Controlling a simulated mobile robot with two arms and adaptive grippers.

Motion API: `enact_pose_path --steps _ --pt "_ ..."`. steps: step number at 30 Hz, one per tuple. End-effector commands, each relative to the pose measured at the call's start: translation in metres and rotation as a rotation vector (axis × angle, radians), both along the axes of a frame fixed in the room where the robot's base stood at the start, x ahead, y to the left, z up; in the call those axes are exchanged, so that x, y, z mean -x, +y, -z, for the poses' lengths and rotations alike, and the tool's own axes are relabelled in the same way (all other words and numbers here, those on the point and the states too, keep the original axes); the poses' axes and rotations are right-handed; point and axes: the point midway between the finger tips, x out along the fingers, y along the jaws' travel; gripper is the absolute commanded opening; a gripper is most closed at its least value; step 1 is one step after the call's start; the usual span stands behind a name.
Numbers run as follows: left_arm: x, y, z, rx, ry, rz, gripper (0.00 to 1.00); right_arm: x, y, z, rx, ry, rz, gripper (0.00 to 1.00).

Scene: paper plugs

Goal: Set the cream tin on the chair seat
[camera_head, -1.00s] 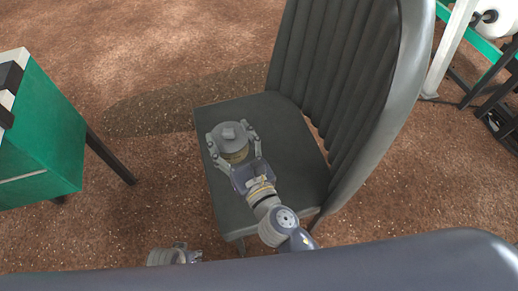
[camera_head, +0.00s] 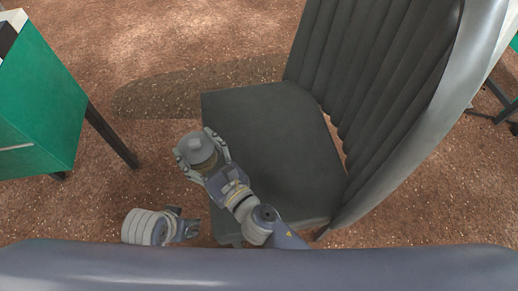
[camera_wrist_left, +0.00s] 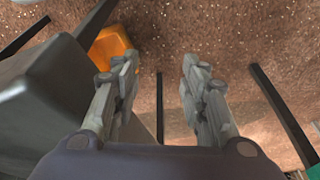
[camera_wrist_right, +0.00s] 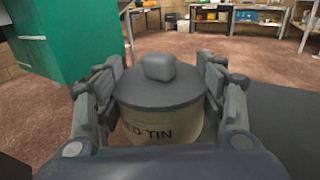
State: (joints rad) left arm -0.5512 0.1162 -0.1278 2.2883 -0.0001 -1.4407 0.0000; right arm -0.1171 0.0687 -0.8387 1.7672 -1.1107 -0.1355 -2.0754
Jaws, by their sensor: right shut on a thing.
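The cream tin (camera_wrist_right: 160,118) has a grey lid with a knob and dark lettering, of which "ED TIN" shows in the right wrist view. My right gripper (camera_head: 201,152) is shut on the tin (camera_head: 198,147) and holds it upright at the left edge of the chair seat. The dark grey chair seat (camera_head: 265,135) is bare in the head view; I cannot tell the tin's height above it. My left gripper (camera_wrist_left: 160,75) is open and empty; in the head view it is low, left of the chair's front.
The chair's tall ribbed backrest (camera_head: 385,90) rises on the right. A green cabinet (camera_head: 40,110) on dark legs stands at the left. An orange thing (camera_wrist_left: 110,45) lies below in the left wrist view. Brown floor (camera_head: 150,60) is free between cabinet and chair.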

Motion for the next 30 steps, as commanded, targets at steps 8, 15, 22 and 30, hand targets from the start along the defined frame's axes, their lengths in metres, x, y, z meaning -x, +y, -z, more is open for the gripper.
enact_pose_path --steps 8,15,22,30 --pt "-0.002 -0.001 0.012 0.001 0.005 0.001 0.4 -0.015 -0.076 0.001 0.004 0.0 0.001 0.39" --pt "-0.001 -0.001 0.007 0.001 0.002 0.0 0.4 -0.025 -0.131 0.001 0.003 0.0 0.001 0.39" --pt "0.004 0.001 -0.022 0.001 -0.016 -0.001 0.4 -0.027 -0.138 0.016 -0.003 0.001 0.0 0.39" --pt "0.01 0.002 -0.034 0.001 -0.021 -0.002 0.4 -0.027 -0.138 0.033 -0.003 0.001 0.0 0.39"
